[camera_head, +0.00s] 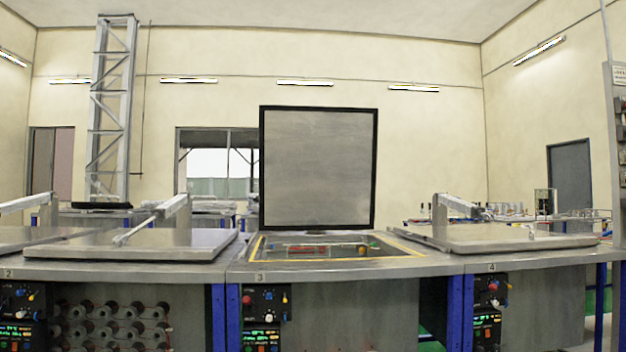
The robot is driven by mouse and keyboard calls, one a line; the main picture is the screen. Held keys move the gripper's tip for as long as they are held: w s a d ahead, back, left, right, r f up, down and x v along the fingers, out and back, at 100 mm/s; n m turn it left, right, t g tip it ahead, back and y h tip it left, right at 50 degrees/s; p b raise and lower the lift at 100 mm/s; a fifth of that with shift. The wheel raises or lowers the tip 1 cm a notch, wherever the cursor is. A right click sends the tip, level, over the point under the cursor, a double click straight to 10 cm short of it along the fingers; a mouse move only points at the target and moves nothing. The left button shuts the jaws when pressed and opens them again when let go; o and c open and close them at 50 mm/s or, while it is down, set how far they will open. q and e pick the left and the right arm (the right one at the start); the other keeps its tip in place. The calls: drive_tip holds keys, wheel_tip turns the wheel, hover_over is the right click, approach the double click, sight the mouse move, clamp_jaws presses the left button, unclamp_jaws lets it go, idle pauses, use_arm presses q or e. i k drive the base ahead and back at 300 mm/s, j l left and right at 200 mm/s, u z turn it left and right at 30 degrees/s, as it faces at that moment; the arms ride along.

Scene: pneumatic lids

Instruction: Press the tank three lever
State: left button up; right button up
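Tank three (415,264) stands in the middle of the camera_head view, marked by a small "3" label (259,278) on its front edge. Its square, black-edged lid (318,170) stands upright, and the tank opening with its yellow border is uncovered. I cannot tell which part is the lever. Neither of my grippers is in view.
Tank two's flat lid (130,245) lies shut at the left, and tank four's lid (510,237) lies shut at the right. Their panels (20,300) and (490,290) sit below them. Blue posts (218,315) flank tank three. A metal lattice tower (110,110) stands behind.

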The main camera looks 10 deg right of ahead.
sight(246, 300)
drive_tip(key=i+j, duration=0.15)
drive_tip(key=i, duration=0.25)
drive_tip(key=i+j, duration=0.2)
drive_tip(key=i, duration=0.25)
drive_tip(key=i+j, duration=0.15)
drive_tip(key=i, duration=0.25)
